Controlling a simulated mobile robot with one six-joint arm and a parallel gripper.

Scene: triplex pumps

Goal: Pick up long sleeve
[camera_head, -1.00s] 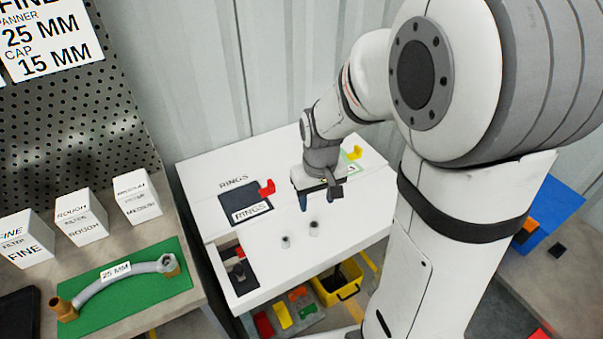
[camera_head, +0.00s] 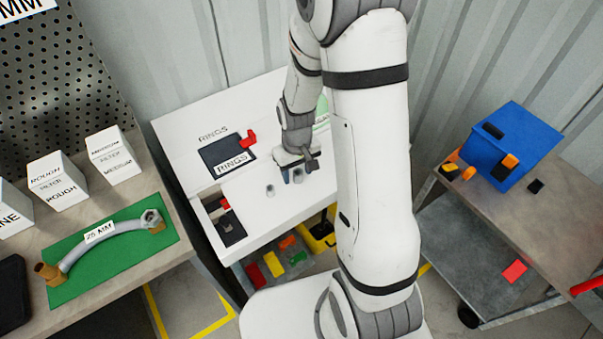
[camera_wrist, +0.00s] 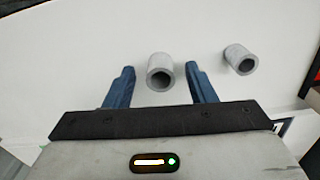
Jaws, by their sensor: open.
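Two grey hollow sleeves stand on the white worktop. One sleeve (camera_wrist: 160,72) lies between the finger tips of my gripper (camera_wrist: 163,84) in the wrist view, with a gap to each blue finger. It also shows in the head view (camera_head: 298,176), right beside the gripper (camera_head: 291,174). The other sleeve (camera_wrist: 240,60) is to the right in the wrist view, outside the fingers, and to the left in the head view (camera_head: 270,190). The sleeve between the fingers looks larger in the wrist view; I cannot tell for sure which is longer. My gripper is open and empty.
The white worktop (camera_head: 255,215) has a dark RINGS panel (camera_head: 228,153) and a recessed compartment (camera_head: 225,222) at its left. A green mat (camera_head: 65,290) with a hose lies on the left bench. A blue box (camera_head: 512,145) stands on the right cart.

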